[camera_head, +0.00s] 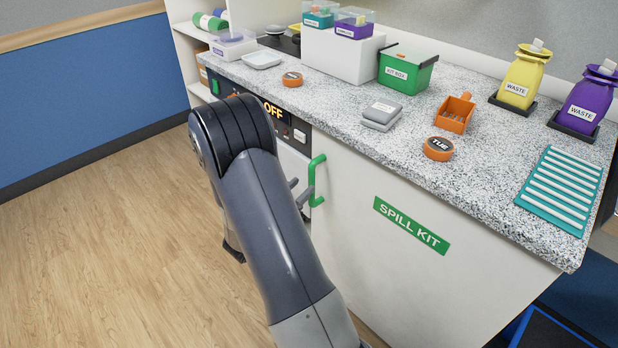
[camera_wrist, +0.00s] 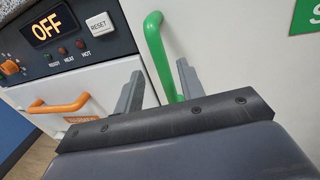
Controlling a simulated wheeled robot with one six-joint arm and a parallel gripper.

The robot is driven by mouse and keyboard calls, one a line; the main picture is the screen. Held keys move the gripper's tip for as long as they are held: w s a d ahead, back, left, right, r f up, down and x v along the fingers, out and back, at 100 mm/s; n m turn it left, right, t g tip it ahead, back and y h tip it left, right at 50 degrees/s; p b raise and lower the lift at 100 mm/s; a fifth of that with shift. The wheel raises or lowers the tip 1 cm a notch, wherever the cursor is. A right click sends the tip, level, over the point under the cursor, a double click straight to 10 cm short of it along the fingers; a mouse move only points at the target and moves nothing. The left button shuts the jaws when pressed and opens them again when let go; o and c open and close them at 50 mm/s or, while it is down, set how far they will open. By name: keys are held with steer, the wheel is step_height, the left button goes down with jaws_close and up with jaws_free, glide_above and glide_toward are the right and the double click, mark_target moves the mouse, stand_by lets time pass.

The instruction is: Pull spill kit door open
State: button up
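The white spill kit door (camera_head: 375,265) carries a green SPILL KIT label (camera_head: 411,225) and looks shut. Its green bar handle (camera_head: 314,182) stands upright near the door's left edge. It also shows in the wrist view as a green handle (camera_wrist: 157,48). My gripper (camera_wrist: 160,70) is open, with its two grey fingers apart and the handle's lower part showing between them. Whether the fingers reach around the bar or stop just short of it, I cannot tell. In the head view my gripper (camera_head: 299,190) is at the handle's left, partly hidden by my arm.
Left of the door is an oven-like unit with an OFF display (camera_wrist: 47,27), a RESET button (camera_wrist: 100,25) and an orange handle (camera_wrist: 57,105). Wooden floor (camera_head: 110,250) is clear at left.

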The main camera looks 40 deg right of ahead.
mark_target(310, 179)
steer(key=x, duration=0.6)
steer(key=shift+a, duration=0.1)
jaws_close()
stand_by(0.4)
